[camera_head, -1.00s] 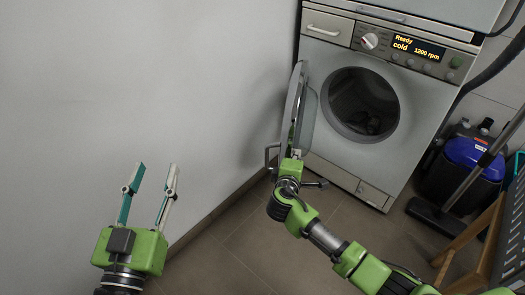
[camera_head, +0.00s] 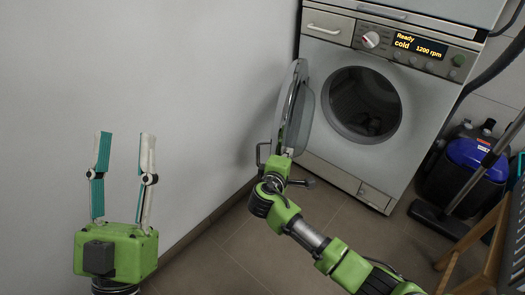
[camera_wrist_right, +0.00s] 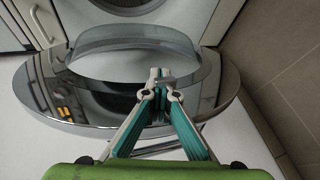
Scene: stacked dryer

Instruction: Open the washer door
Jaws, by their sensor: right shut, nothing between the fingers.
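The washer (camera_head: 428,82) stands at the back with its round opening (camera_head: 362,104) uncovered. Its round door (camera_head: 296,112) with a chrome rim is swung wide open to the left, close to the grey wall. My right gripper (camera_head: 277,163) is at the door's lower edge; its fingertips are hard to make out there. In the right wrist view, my right gripper (camera_wrist_right: 160,75) is shut and empty, its tips over the inner side of the door (camera_wrist_right: 85,93); contact cannot be told. My left gripper (camera_head: 125,137) is open and empty in front of the wall.
The grey wall (camera_head: 170,70) is close on the left. A blue and black vacuum cleaner (camera_head: 468,165) and a wooden-legged piece (camera_head: 470,240) stand at the right. The tiled floor (camera_head: 235,245) is clear between the wall and my right arm.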

